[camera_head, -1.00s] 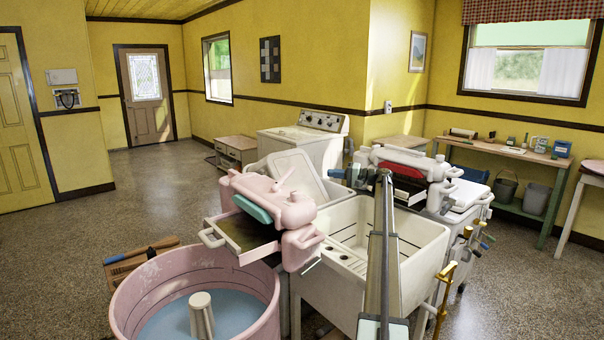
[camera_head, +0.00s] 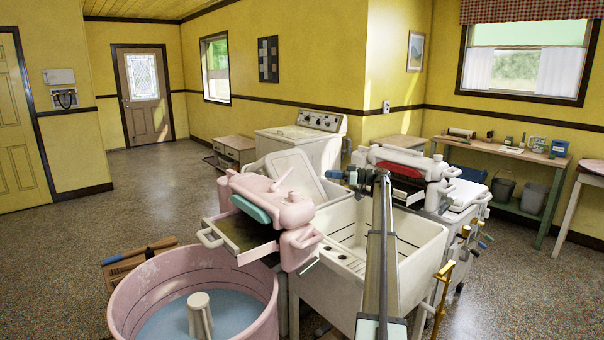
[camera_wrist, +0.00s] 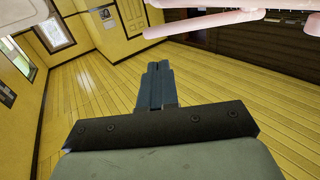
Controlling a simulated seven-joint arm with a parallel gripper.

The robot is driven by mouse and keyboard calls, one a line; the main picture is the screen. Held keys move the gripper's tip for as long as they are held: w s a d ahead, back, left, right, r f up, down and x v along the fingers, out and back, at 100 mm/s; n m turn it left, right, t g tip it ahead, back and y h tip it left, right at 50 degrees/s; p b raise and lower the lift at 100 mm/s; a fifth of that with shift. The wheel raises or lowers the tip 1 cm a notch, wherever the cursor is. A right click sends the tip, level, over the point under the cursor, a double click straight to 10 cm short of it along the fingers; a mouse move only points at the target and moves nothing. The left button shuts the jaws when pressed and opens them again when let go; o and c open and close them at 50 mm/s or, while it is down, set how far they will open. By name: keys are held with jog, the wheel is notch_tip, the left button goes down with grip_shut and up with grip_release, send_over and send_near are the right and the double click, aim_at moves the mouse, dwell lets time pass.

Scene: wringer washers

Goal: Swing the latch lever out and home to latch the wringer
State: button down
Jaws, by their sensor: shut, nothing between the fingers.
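The pink wringer (camera_head: 270,205) stands over the rim of the pink tub (camera_head: 150,290), with a teal part across its front.
The white double sink (camera_head: 415,240) stands below my arm. A second wringer, white and red (camera_head: 405,165), stands close behind my gripper. A brass tap-like fitting (camera_head: 440,290) is at the sink's right. Open floor (camera_head: 100,215) lies to the left.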

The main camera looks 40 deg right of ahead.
aim_at(292, 171)
jog(key=x, duration=1.4)
jog(key=shift+w, duration=0.15)
jog(key=w+a+n+g+y, duration=0.1)
jog(key=w+a+y, duration=0.1)
jog(key=w+a, duration=0.2)
jog(key=shift+w+n+g, duration=0.3)
jog(key=shift+w+n, duration=0.1)
jog(key=shift+w, duration=0.75)
jog(key=shift+a, duration=0.2)
